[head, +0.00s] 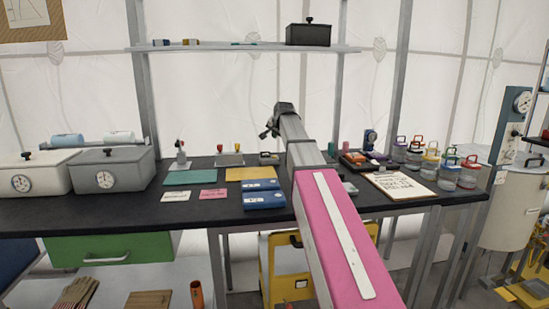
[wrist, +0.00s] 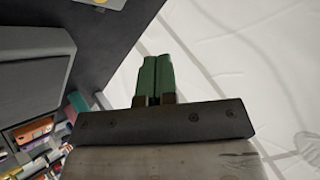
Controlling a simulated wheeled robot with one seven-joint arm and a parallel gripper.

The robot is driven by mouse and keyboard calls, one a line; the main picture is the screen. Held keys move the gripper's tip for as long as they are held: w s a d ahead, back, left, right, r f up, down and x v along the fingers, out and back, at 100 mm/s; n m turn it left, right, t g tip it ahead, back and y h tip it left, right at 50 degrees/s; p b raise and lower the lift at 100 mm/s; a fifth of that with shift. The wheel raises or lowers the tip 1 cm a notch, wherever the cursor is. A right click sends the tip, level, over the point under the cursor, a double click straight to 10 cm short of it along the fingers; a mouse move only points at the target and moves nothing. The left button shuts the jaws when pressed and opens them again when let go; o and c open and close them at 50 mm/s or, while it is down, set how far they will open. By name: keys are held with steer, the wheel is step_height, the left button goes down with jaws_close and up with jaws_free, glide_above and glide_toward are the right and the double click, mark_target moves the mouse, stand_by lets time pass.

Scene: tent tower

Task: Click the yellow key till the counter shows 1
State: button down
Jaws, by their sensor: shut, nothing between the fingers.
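I cannot make out a yellow key or a counter readout for certain in either view. A small dark blue device with a round face (head: 370,139) stands at the back of the bench, right of my arm; its markings are too small to read. My gripper (head: 268,133) is held up over the back of the bench, well left of that device. In the wrist view its two green fingers (wrist: 155,78) are shut together with nothing between them. My pink and grey arm hides part of the bench middle.
The black bench (head: 120,212) holds two lidded boxes at left, with a grey one (head: 110,172) nearest the middle. A yellow mat (head: 248,174), blue cases (head: 264,200), a clipboard (head: 398,186) and several jars (head: 430,165) also lie there. A shelf (head: 230,48) runs above.

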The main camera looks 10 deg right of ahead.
steer(key=shift+f, duration=3.2)
steer(key=shift+f, duration=0.9)
steer(key=shift+r, duration=0.1)
stand_by(0.5)
steer(key=shift+r, duration=0.8)
steer(key=shift+r, duration=2.5)
steer(key=shift+s, duration=0.1)
